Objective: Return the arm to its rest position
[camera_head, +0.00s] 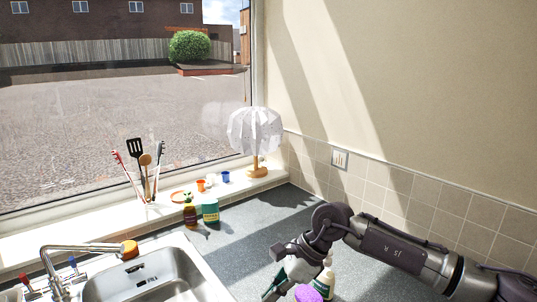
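My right arm comes in from the right edge and reaches over the dark counter. My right gripper (283,284) points down near the bottom edge, right of the sink. Its fingers are small and partly cut off, so I cannot tell whether it is open or shut. A purple object (307,294), a pale bottle (325,279) and something green (271,287) are close beside or below it. Whether the gripper touches any of them is unclear. My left arm and gripper are out of view.
A steel sink (205,270) with a faucet (85,247) and an orange sponge (130,250) is at lower left. A brown jar (190,216) and a green container (211,212) stand near the sill. A white lamp (255,132) stands in the corner. Counter (262,225) between is clear.

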